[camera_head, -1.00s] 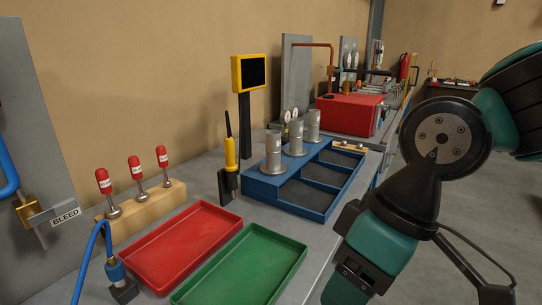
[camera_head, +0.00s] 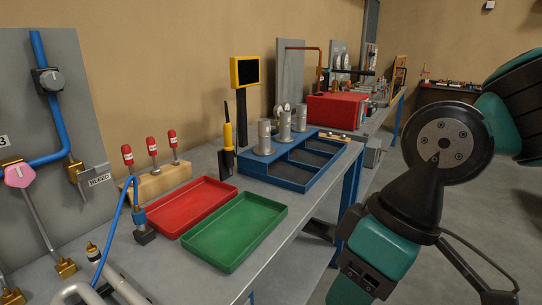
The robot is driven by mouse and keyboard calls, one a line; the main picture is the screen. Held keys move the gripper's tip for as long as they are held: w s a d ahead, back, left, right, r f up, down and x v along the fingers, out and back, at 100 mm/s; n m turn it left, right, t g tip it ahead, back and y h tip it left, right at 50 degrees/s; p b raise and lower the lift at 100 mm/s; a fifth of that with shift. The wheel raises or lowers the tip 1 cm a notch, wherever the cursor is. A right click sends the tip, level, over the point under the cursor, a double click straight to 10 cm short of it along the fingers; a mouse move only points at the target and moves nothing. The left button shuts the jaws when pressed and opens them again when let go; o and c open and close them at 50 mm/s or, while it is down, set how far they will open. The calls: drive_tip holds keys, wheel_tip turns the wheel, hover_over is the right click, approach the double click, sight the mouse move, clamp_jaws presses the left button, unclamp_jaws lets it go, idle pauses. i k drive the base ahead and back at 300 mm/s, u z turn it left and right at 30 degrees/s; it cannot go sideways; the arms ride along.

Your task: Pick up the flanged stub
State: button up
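Three silver cylinders with wider flanged bases stand upright in a row on the back edge of a blue compartment tray (camera_head: 283,183): a near one (camera_head: 265,138), a middle one (camera_head: 285,127) and a far one (camera_head: 301,119). They look like flanged stubs; I cannot tell which one the task names. My arm fills the right side of the view, to the right of the tray and apart from it. Its fingertips are out of the picture.
A red tray (camera_head: 195,206) and a green tray (camera_head: 236,231) lie on the bench. A wooden block (camera_head: 160,181) holds three red-capped pieces. A yellow-handled tool (camera_head: 228,137) stands beside the blue tray. Pipes and a grey panel (camera_head: 70,130) occupy the left. Floor is open at right.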

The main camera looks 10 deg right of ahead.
sight(263, 148)
drive_tip(key=u, duration=0.1)
drive_tip(key=k, duration=0.45)
drive_tip(key=z, duration=1.05)
drive_tip(key=i, duration=1.8)
drive_tip(key=u, duration=1)
drive_tip(key=i, duration=0.9)
drive_tip(key=u, duration=0.85)
